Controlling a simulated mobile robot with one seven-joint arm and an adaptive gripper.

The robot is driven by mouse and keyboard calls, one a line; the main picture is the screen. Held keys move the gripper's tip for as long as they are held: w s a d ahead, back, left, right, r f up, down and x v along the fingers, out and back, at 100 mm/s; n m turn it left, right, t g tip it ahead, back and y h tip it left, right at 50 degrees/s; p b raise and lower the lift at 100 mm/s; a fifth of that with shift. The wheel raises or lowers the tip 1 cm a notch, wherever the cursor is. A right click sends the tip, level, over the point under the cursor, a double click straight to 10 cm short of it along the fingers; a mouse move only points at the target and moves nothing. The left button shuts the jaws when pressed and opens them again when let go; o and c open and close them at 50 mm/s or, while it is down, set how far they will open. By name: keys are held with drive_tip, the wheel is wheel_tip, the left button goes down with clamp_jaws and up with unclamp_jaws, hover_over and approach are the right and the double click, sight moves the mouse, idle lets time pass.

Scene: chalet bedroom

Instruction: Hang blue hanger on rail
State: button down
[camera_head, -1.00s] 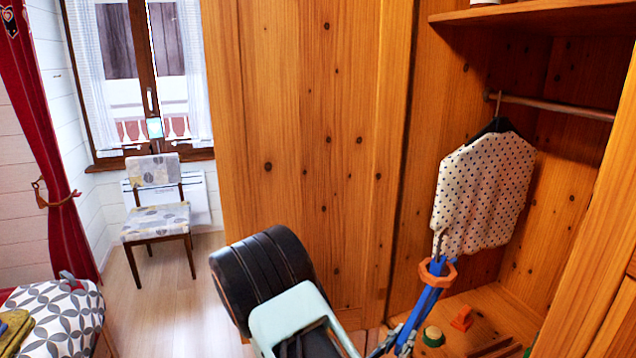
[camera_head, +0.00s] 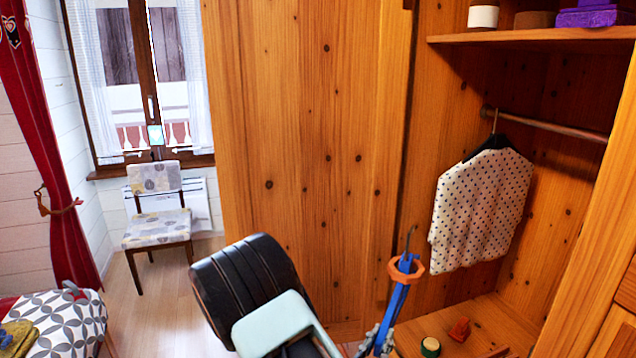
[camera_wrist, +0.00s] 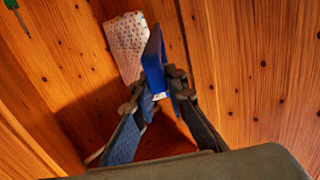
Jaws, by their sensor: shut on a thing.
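The blue hanger (camera_head: 397,297) is seen nearly edge-on in the head view, with its hook and an orange ring-like part (camera_head: 406,268) at the top. My gripper (camera_head: 377,342) is shut on its lower end. In the wrist view the hanger (camera_wrist: 153,62) stands between the fingertips of my gripper (camera_wrist: 158,92). The rail (camera_head: 560,129) runs across the upper part of the open wardrobe. The hanger's hook is below and left of the rail, apart from it.
A dotted white garment (camera_head: 480,210) on a dark hanger hangs from the rail near its left end. The shelf (camera_head: 530,37) above holds a few items. Small orange and green things lie on the wardrobe floor (camera_head: 500,320). The wooden door panel (camera_head: 300,150) stands left of the opening.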

wheel_tip(320, 180, up, 4)
drive_tip(key=p, duration=0.3)
drive_tip(key=shift+f, duration=0.1)
idle(0.4)
